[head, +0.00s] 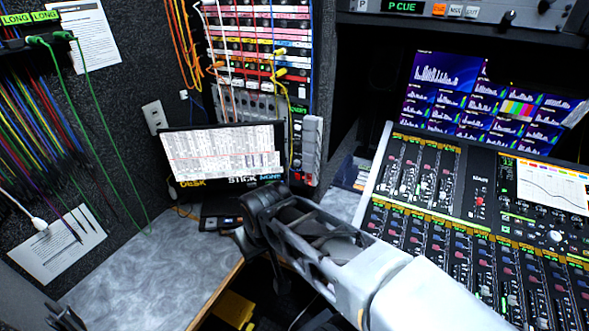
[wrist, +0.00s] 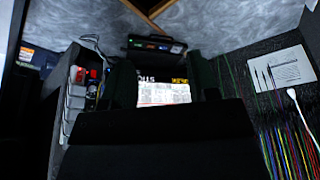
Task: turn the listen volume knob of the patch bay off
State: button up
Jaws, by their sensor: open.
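The patch bay (head: 262,50) stands upright at the back in the head view, with rows of jacks and plugged cables. A row of small grey knobs (head: 250,104) runs across its lower part. A small green display sits to their right, with small dark controls below it. I cannot tell which knob is the listen volume knob or where it is turned to. My gripper (head: 252,222) is in front of and below the patch bay, apart from it. In the wrist view my gripper (wrist: 163,84) is open and empty, its dark fingers either side of the screen.
A monitor (head: 225,152) stands below the patch bay, also in the wrist view (wrist: 163,94). A mixing console (head: 470,225) fills the right. Green cables (head: 95,110) hang at the left. The grey desk (head: 150,262) has bare room at the front left.

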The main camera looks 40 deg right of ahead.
notch_tip(320, 180, down, 10)
jog(key=w+d+g+h+b, duration=0.1)
jog(key=w+d+g+b, duration=0.1)
jog(key=b, duration=0.3)
jog(key=m+t+h+b, duration=0.7)
jog(key=m+h+b, duration=0.4)
jog(key=m+h, duration=0.4)
send_near(296, 165)
jog(key=p+x, duration=0.2)
jog(key=x, duration=0.6)
jog(key=shift+w+d, duration=0.2)
jog(key=shift+c, duration=0.5)
